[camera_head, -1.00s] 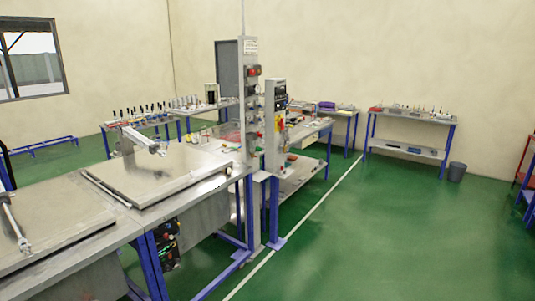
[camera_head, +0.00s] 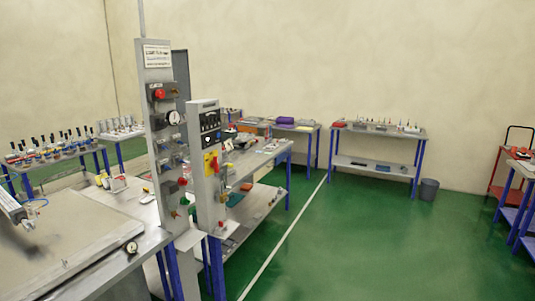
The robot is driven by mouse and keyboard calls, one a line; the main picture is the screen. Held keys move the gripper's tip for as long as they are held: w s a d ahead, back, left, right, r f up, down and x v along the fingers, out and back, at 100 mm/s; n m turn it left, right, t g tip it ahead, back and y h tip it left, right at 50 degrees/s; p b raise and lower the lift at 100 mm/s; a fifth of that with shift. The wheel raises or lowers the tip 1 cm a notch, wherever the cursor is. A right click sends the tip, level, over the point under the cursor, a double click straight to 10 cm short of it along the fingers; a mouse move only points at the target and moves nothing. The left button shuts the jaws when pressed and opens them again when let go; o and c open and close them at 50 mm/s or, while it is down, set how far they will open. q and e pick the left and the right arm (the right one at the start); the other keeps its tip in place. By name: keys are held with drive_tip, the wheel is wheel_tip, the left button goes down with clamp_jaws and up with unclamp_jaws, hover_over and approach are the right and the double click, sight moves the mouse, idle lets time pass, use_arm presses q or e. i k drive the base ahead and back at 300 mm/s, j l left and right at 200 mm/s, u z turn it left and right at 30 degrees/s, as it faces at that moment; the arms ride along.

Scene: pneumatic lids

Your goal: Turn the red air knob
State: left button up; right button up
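A tall grey control panel (camera_head: 158,130) stands at the edge of the metal workbench, left of the picture's middle. A smaller red knob (camera_head: 182,182) sits lower on the same panel. A second, shorter panel (camera_head: 205,140) beside it carries a red-on-yellow switch (camera_head: 214,163). I cannot tell from the picture which red part is the air knob. Neither of my grippers is in view.
The workbench with its flat metal lid (camera_head: 75,235) fills the lower left. A metal cylinder fixture (camera_head: 14,208) is at the left edge. A shelf table (camera_head: 375,135) and grey bin (camera_head: 428,189) stand behind. Green floor (camera_head: 370,245) is open at right.

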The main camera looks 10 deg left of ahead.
sight(159, 94)
drive_tip(key=i+l, duration=0.1)
drive_tip(key=i, duration=2.2)
drive_tip(key=j+u, duration=0.05)
drive_tip(key=j, duration=0.05)
